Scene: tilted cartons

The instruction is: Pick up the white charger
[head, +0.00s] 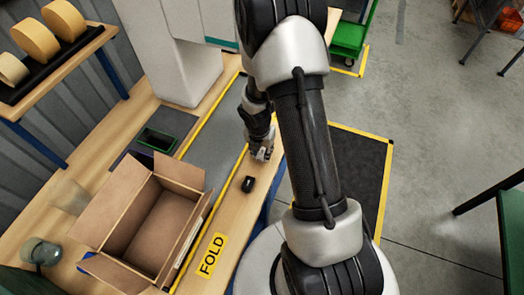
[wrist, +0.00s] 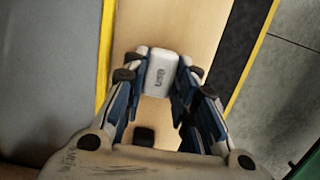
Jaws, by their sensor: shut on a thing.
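The white charger (wrist: 156,69) is a small white block with dark lettering on its face, seen in the wrist view between the fingertips. My gripper (wrist: 158,76) is shut on it, with a finger on either side. In the head view my gripper (head: 262,150) is over the wooden bench near its right edge, and the charger is mostly hidden by the fingers there. I cannot tell whether the charger touches the bench top.
A small black object (head: 248,184) lies on the bench close to my gripper. An open, empty cardboard carton (head: 150,222) stands to the left. A yellow FOLD label (head: 212,255) is at the front. A green-lined tray (head: 157,140) and a glass jar (head: 40,251) are farther left.

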